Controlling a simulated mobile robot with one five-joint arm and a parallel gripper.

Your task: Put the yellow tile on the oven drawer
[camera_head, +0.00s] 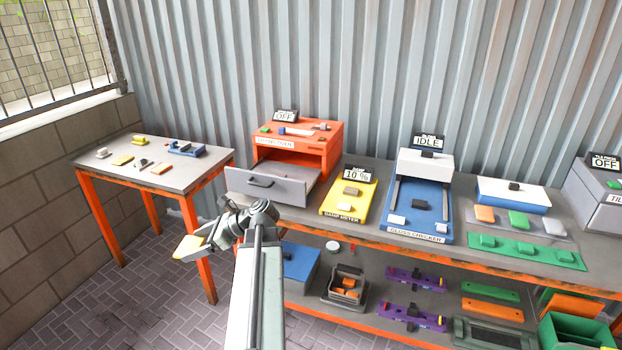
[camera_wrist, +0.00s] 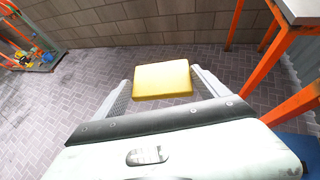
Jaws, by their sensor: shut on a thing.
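My gripper (camera_head: 190,246) is shut on the yellow tile (camera_wrist: 162,80), which sits between the two fingers in the wrist view. In the head view the yellow tile (camera_head: 186,249) is held in the air, below and left of the oven. The orange oven (camera_head: 330,150) stands on the long workbench and its display reads OFF. Its grey drawer (camera_head: 302,172) is pulled out toward me, with a dark handle on the front. The drawer's visible floor looks bare. My gripper is apart from the drawer.
A side table (camera_head: 205,160) at the left holds small tiles and a blue tool. A yellow damp meter (camera_head: 345,205) and a blue gloss checker (camera_head: 420,205) stand right of the oven. The lower shelf (camera_head: 385,320) holds purple fixtures and bins. The paved floor between table and bench is open.

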